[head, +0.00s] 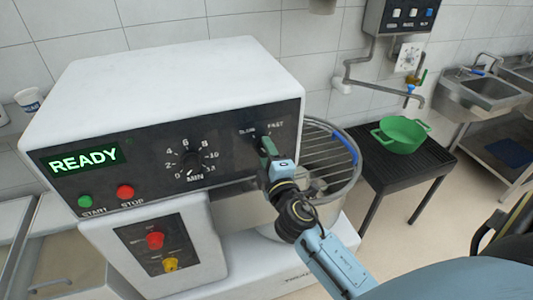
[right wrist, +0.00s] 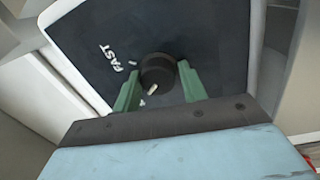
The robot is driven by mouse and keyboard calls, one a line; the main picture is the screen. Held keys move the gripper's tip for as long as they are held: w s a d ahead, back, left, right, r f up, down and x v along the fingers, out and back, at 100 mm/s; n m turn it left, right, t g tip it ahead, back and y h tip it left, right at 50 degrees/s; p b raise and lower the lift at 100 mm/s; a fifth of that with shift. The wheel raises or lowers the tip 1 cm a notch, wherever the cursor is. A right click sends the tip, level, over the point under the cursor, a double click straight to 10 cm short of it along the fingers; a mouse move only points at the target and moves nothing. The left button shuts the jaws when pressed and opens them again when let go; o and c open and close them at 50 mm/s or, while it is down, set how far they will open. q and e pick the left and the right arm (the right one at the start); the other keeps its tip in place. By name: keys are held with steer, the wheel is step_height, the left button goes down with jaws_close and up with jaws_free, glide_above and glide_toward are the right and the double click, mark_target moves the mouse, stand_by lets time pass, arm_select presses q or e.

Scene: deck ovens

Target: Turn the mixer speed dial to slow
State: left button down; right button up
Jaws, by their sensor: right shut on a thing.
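The mixer (head: 150,90) is a big white machine with a dark front panel. Its speed dial (right wrist: 157,70) is a small black knob with a white mark, at the panel's right end under the SLOW and FAST labels. In the right wrist view the green fingers of my right gripper (right wrist: 160,80) are on both sides of the dial, shut on it. The white mark points away from the FAST label (right wrist: 118,58), toward the gripper's palm. In the head view my right gripper (head: 265,147) hides most of the dial. My left gripper is not in view.
A numbered timer dial (head: 190,165), green start button (head: 85,201) and red stop button (head: 125,191) share the panel, with a lit READY display (head: 83,160). A wire guard (head: 330,160) is right of my gripper. A green pot (head: 402,134) stands on a black table.

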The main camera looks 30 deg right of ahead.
steer(key=shift+w+d+r, duration=0.1)
steer(key=shift+d+r, duration=0.05)
steer(key=shift+r, duration=0.3)
steer(key=o, duration=0.8)
steer(key=shift+o, duration=0.4)
steer(key=shift+f, duration=0.25)
steer(key=r+b+v, duration=0.1)
steer(key=b+v, duration=0.3)
steer(key=v, duration=0.9)
steer(key=shift+f, duration=0.5)
